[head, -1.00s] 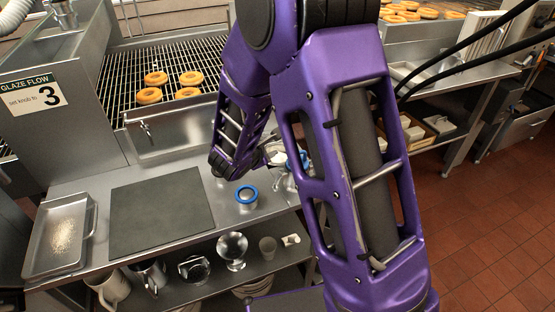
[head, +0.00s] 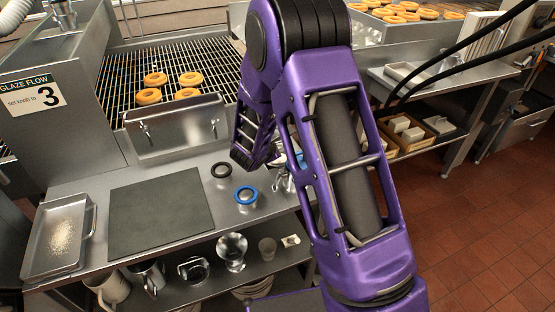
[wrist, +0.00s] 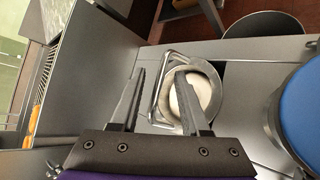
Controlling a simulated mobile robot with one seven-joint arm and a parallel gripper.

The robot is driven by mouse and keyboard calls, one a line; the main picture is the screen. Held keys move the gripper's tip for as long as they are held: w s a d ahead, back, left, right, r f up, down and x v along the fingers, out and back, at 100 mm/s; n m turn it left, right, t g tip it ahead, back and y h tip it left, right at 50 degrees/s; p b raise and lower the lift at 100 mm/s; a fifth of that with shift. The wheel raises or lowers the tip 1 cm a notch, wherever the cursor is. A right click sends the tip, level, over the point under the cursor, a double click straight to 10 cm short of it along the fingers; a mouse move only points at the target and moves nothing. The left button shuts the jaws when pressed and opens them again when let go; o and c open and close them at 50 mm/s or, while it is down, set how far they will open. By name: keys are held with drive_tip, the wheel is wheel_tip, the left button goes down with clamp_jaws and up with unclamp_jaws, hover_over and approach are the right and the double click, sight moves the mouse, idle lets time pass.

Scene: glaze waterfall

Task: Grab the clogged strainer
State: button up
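In the wrist view, a round grey metal piece (wrist: 204,78) holds a smooth white mass and has a bent wire frame at its left side. It looks like the clogged strainer. My gripper (wrist: 160,74) is open and empty, and its fingers point toward this piece. The right finger overlaps its near left part in the picture; I cannot tell whether they touch. A blue-rimmed cup-like piece (head: 246,195) stands on the steel counter, and a large blue top (wrist: 304,103) shows at the wrist view's right edge.
A dark mat (head: 160,213) and a tray with crumbs (head: 47,250) are at the left. Below, a shelf holds several vessels. Doughnuts (head: 155,79) lie on a wire rack behind.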

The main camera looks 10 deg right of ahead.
clamp_jaws()
drive_tip(key=shift+s+f, duration=0.1)
idle(1.2)
